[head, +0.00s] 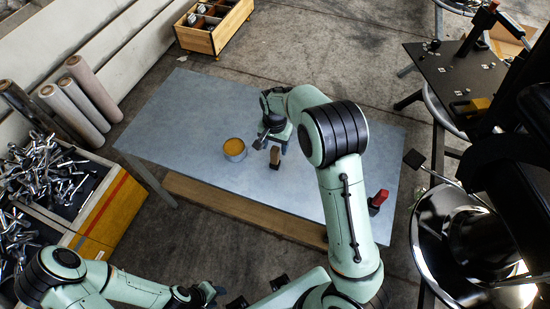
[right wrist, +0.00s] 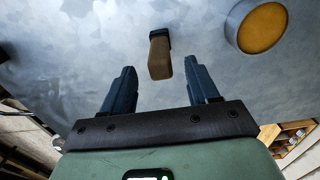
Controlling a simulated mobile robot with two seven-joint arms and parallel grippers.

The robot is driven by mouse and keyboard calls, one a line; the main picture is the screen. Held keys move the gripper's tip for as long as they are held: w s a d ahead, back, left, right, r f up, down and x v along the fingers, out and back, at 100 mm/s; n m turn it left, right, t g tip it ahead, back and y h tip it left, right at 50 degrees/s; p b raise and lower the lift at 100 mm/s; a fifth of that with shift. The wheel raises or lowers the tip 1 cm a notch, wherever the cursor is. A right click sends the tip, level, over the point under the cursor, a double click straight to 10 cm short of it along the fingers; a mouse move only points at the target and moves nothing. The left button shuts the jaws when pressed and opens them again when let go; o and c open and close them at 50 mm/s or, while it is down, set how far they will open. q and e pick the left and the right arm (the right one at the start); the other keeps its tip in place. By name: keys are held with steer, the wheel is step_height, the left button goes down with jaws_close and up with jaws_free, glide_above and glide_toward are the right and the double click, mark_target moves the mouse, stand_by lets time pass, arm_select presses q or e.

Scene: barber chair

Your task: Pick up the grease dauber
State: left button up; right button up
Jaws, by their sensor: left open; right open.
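The grease dauber (head: 275,158), a small block with a brown wooden body and a dark end, is on the grey-blue table (head: 180,115), beside a round tin of yellow grease (head: 234,150). My right gripper (head: 272,143) is over the table close to the dauber. In the right wrist view, the open right gripper (right wrist: 162,85) has the dauber (right wrist: 160,57) ahead of and between its fingertips, with nothing held. The grease tin (right wrist: 258,27) shows there at upper right. My left gripper (head: 215,293) is low at the bottom of the head view, away from the table.
A red and black item (head: 378,200) stands at the table's right edge. A wooden crate (head: 214,25) is behind the table. Trays of metal tools (head: 50,180) and several rolls (head: 75,105) are at left. A dark side table (head: 455,75) and chair parts are at right.

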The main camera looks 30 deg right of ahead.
mark_target(275, 154)
step_height(275, 154, down, 6)
steer(key=shift+r, duration=0.15)
steer(key=shift+c, duration=0.3)
steer(key=c, duration=1)
